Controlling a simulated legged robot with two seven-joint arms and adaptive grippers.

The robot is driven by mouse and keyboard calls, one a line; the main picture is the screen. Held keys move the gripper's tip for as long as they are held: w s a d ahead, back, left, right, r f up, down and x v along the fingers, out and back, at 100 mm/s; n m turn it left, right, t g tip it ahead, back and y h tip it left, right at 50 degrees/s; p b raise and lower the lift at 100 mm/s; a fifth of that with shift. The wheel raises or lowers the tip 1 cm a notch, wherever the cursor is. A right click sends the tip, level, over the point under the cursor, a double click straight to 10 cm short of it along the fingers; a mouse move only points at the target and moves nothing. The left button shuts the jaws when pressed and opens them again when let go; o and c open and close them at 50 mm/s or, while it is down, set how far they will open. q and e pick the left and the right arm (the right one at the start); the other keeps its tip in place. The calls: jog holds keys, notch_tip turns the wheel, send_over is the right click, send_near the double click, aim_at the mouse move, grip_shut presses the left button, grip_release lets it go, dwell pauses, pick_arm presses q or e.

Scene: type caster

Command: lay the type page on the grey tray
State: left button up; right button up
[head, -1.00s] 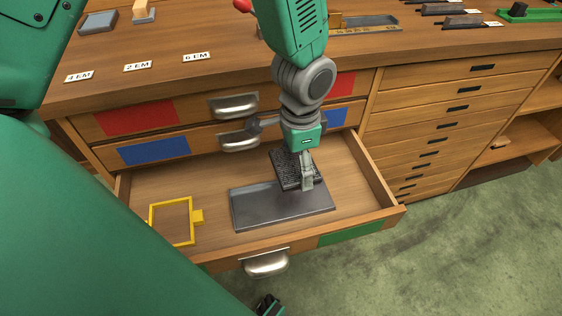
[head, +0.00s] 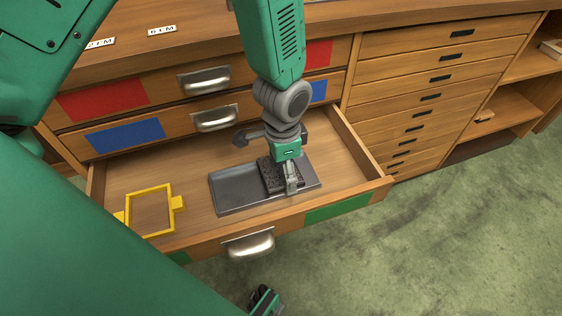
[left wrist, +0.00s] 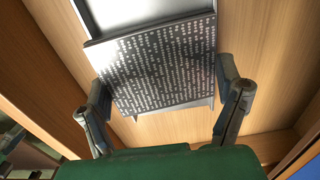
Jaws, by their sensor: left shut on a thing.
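The type page (head: 268,174) is a dark grey block with rows of small letters. My left gripper (head: 290,184) is shut on it, with a finger at each side edge in the left wrist view, where the page (left wrist: 160,65) shows its lettered face. The page is over the right half of the grey tray (head: 233,190), a flat rimmed tray in the open drawer. I cannot tell whether the page touches the tray. In the left wrist view part of the tray (left wrist: 125,12) shows beyond the page.
A yellow frame (head: 178,203) lies at the left of the open drawer (head: 335,172). Shut drawers with red and blue labels are above it. The drawer's front wall has a handle (head: 248,245). Bare drawer floor lies between frame and tray.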

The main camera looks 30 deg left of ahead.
aim_at(280, 169)
pick_arm(q)
jog(key=shift+s+f, duration=0.2)
jog(key=shift+f, duration=0.1)
pick_arm(e)
jog(key=shift+s+d+f, duration=0.1)
jog(key=shift+f, duration=0.05)
pick_arm(q)
jog(key=o, duration=1.3)
jog(key=shift+a+f, duration=0.1)
jog(key=shift+f, duration=0.05)
jog(key=shift+o, duration=1.2)
jog(key=shift+a+f, duration=0.1)
jog(key=shift+a, duration=0.05)
jog(key=shift+w+a, duration=0.1)
jog(key=shift+a, duration=0.1)
notch_tip(280, 169, up, 12)
jog(key=p, duration=0.4)
jog(key=shift+d+p, duration=0.15)
jog(key=shift+p, duration=0.2)
pick_arm(e)
jog(key=r, duration=0.4)
jog(key=shift+a+r, duration=0.3)
jog(key=shift+r, duration=0.1)
pick_arm(q)
jog(key=shift+d, duration=0.15)
pick_arm(e)
jog(key=shift+d, duration=0.1)
